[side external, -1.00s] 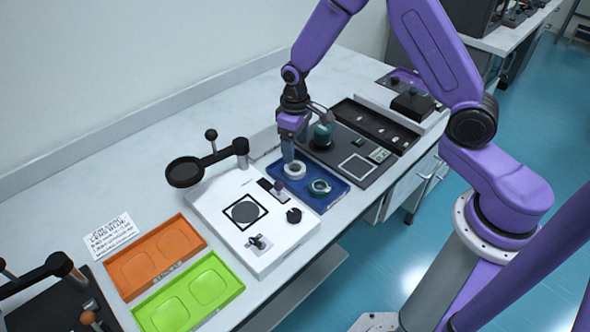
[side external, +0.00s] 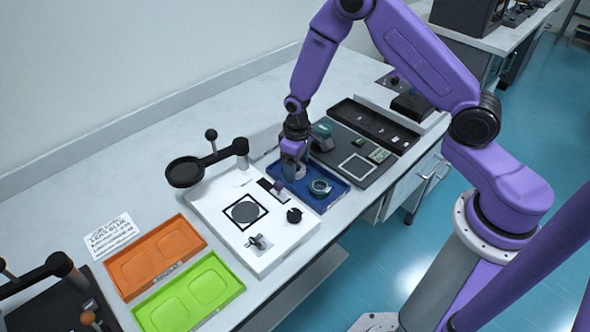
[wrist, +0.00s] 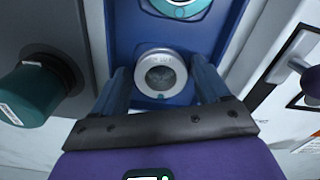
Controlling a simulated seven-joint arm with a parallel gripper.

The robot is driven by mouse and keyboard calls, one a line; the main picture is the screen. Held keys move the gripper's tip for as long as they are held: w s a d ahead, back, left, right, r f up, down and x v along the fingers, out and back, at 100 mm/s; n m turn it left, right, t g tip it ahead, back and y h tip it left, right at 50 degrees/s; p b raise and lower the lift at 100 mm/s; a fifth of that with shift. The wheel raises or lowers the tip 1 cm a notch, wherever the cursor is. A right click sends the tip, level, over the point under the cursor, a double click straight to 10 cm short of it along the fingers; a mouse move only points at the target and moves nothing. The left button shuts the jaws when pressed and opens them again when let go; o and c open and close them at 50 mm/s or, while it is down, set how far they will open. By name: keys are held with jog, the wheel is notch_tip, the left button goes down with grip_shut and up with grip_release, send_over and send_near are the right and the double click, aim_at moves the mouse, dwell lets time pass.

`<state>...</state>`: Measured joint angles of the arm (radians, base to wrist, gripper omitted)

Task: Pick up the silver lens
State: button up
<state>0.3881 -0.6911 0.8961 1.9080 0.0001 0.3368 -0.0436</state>
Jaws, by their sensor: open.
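The silver lens (wrist: 161,75) is a round silver-white ring with a grey centre, lying in the blue tray (wrist: 122,45). In the wrist view it sits between the two fingers of my gripper (wrist: 160,83), which is open, with a finger on either side of the lens. I cannot tell whether the fingers touch it. In the side view my gripper (side external: 295,172) is low over the back part of the blue tray (side external: 333,201) and hides most of the lens.
A teal ring lens (side external: 320,188) lies in the same tray, nearer the front. A white device (side external: 226,220) with a black knob stands left of the tray. A dark unit with a teal cylinder (side external: 322,130) stands right. Orange (side external: 150,258) and green (side external: 192,295) trays lie further left.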

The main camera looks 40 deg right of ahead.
jog(key=c, duration=0.8)
jog(key=shift+c, duration=0.2)
jog(key=shift+r, duration=0.1)
